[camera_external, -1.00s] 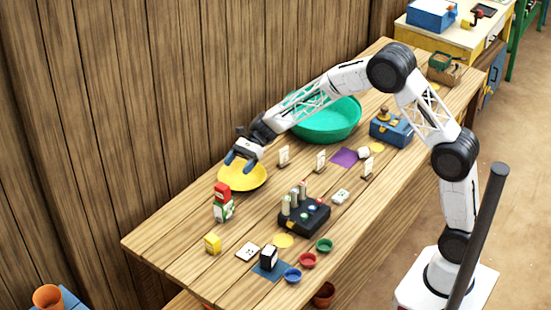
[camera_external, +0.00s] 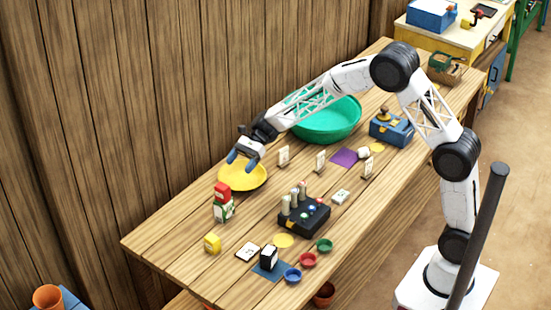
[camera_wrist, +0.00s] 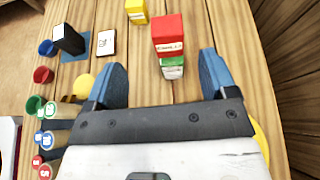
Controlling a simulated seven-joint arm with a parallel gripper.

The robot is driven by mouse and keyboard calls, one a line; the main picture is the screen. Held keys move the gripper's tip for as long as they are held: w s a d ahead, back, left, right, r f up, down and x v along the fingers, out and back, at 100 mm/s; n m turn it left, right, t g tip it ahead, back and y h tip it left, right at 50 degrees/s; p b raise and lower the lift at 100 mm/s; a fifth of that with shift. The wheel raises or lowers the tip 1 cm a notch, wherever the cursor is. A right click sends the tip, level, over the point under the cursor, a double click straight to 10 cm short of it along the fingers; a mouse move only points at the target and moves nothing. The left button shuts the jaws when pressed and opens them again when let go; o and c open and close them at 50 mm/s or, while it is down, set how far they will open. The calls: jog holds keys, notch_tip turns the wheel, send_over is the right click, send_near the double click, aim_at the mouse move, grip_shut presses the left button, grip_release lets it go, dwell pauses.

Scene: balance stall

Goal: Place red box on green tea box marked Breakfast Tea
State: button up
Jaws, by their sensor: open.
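The red box (camera_external: 222,189) stands on top of a green and white box (camera_external: 223,209) near the left part of the table. In the wrist view the red box (camera_wrist: 168,34) is ahead, between the fingertips' directions, with the green and white box (camera_wrist: 173,68) partly hidden under it. The writing on the lower box is too small to read. My gripper (camera_external: 242,160) is open and empty above the yellow dish, apart from the boxes. Its blue fingers spread wide in the wrist view (camera_wrist: 160,80).
A yellow dish (camera_external: 243,182) lies beneath my gripper. A black rack with pegs (camera_external: 304,218), a yellow box (camera_external: 212,243), a black box on a blue mat (camera_external: 268,257) and small colored bowls (camera_external: 308,260) stand nearby. A large green bowl (camera_external: 345,120) is behind.

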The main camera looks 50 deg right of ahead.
jog(key=s+d+r+n+h, duration=0.2)
jog(key=s+d+r+n, duration=0.15)
jog(key=s, duration=0.55)
jog(key=s+d+r+n+h, duration=0.25)
jog(key=s+r, duration=0.25)
jog(key=s, duration=0.3)
jog(key=s+d+r+n+h, duration=0.25)
jog(key=s+r, duration=0.25)
jog(key=s, duration=0.4)
jog(key=s+d+n+t+h, duration=0.1)
jog(key=s+d+n+h, duration=0.2)
jog(key=s, duration=1)
jog(key=s+d+n+t+h, duration=0.1)
jog(key=s+d+n+h, duration=0.2)
jog(key=s+d+n, duration=0.3)
jog(key=s+d, duration=0.3)
jog(key=s, duration=0.4)
jog(key=shift+s+d+r+t, duration=0.2)
jog(key=shift+s+r+t, duration=0.05)
jog(key=shift+s+t, duration=0.1)
